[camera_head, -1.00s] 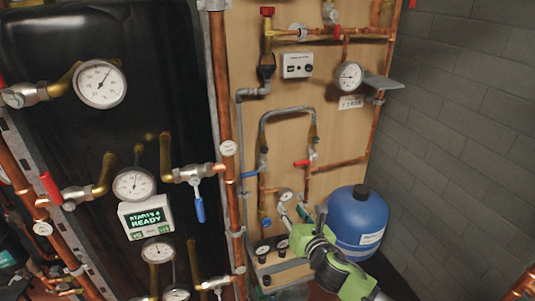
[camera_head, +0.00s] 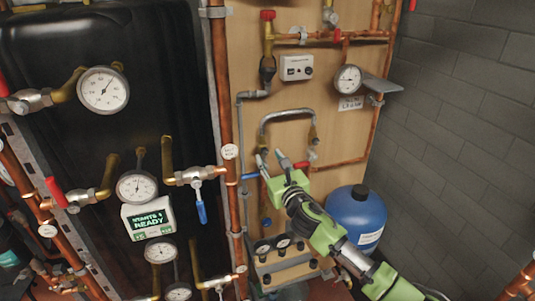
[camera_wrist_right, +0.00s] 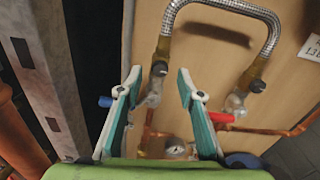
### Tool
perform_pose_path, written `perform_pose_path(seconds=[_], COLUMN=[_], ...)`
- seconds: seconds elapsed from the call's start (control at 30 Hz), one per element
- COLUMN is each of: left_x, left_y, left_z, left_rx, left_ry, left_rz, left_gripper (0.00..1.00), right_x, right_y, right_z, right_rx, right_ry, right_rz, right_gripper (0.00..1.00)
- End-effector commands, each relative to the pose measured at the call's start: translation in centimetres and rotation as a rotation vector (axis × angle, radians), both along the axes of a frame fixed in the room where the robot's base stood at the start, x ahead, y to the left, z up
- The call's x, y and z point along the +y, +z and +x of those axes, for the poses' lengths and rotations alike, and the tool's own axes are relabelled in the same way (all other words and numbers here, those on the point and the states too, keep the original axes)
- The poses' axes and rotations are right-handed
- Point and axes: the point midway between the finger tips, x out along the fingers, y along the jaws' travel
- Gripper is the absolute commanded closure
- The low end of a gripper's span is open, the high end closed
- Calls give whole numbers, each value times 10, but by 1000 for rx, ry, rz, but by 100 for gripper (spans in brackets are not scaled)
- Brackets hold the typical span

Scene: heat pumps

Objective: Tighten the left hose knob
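A grey braided hose (camera_head: 287,113) arches between two brass fittings on the wooden panel; it also shows in the right wrist view (camera_wrist_right: 240,8). Below its left end is a valve with a blue knob (camera_head: 250,176), seen in the right wrist view (camera_wrist_right: 105,101) beside the left finger. Below its right end is a red knob (camera_head: 301,165), also in the wrist view (camera_wrist_right: 222,118). My right gripper (camera_head: 272,157) is open and empty in front of the panel, just below the hose. In the wrist view, its fingers (camera_wrist_right: 159,76) are spread with the left valve between them. My left gripper is not in view.
A blue tank (camera_head: 357,212) stands right of my right arm. A vertical copper pipe (camera_head: 226,130) runs left of the panel. A small manifold with gauges (camera_head: 283,262) sits below. A grey block wall (camera_head: 465,100) is at the right.

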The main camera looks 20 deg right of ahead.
Motion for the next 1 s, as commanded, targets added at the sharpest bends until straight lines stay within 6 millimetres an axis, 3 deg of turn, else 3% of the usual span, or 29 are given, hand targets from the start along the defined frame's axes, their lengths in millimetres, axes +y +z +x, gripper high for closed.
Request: perform_pose_path(seconds=[0.2,0.57,0.7,0.73,1.0], left_x=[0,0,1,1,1], left_y=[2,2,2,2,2], left_z=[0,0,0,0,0], left_rx=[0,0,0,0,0], left_ry=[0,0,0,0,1], left_rz=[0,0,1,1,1], left_gripper=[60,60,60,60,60], right_x=[0,1,1,1,1], right_y=[0,0,0,0,0], right_z=[21,26,26,25,25], right_rx=[0,0,0,0,0], right_ry=[-1,0,0,0,0], right_rz=[0,-1,-1,0,10], right_gripper=[66,66,97,100,100])
